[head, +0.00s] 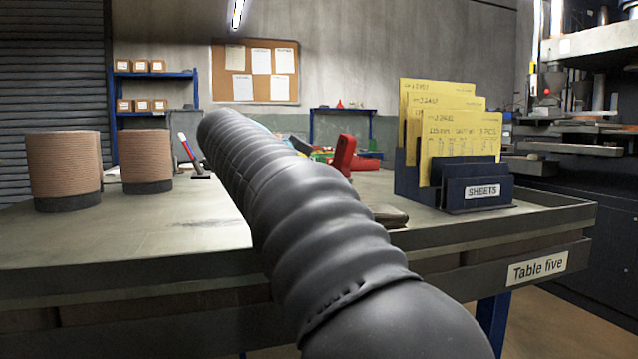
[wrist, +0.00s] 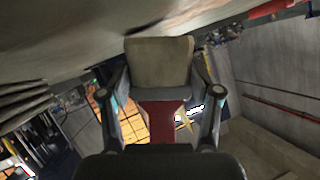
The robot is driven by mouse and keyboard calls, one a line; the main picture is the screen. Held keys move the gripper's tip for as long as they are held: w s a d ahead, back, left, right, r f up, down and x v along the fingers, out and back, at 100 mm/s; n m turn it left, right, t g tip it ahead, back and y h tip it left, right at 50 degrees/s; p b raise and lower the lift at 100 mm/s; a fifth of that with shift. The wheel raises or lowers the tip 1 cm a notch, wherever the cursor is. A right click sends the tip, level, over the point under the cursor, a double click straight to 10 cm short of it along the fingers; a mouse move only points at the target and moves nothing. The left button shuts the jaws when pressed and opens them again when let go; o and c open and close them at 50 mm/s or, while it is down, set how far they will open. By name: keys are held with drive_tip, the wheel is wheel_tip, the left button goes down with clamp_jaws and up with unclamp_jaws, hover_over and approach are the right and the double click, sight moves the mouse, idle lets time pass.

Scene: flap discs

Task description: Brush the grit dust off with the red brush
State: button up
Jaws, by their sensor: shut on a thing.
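In the wrist view my gripper (wrist: 160,100) is shut on the red brush (wrist: 165,122), with its red part between the two fingers. A tan block (wrist: 160,60), likely its bristles, stands past the fingertips, close to the grey table top; I cannot tell whether it touches. In the head view my arm hides the gripper. A red piece (head: 346,155) shows right of the arm; I cannot tell if it belongs to the brush. A faint dark smear, perhaps grit dust (head: 203,224), lies on the table (head: 130,245) left of my arm.
Two stacks of brown discs (head: 65,168) stand at the left. A blue sheet holder (head: 475,193) with yellow sheets is at the right. A dark flat thing (head: 392,216) lies beside my arm.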

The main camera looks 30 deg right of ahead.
drive_tip(key=shift+s+d, duration=0.45)
drive_tip(key=shift+d, duration=1.35)
drive_tip(key=shift+s+d, duration=0.4)
drive_tip(key=shift+d, duration=1.4)
drive_tip(key=shift+s+d, duration=0.45)
drive_tip(key=shift+d, duration=1.35)
drive_tip(key=shift+s+a, duration=0.2)
drive_tip(key=shift+s, duration=0.8)
drive_tip(key=shift+w+a, duration=0.8)
drive_tip(key=shift+a, duration=2.4)
drive_tip(key=shift+w+a, duration=0.75)
drive_tip(key=shift+a, duration=2.5)
drive_tip(key=shift+w+a, duration=0.8)
drive_tip(key=shift+a, duration=2.4)
wheel_tip(320, 180, up, 6)
drive_tip(key=p, duration=0.4)
drive_tip(key=shift+p, duration=0.3)
drive_tip(key=shift+r, duration=0.15)
drive_tip(key=shift+r+p, duration=1.05)
drive_tip(key=shift+r, duration=0.3)
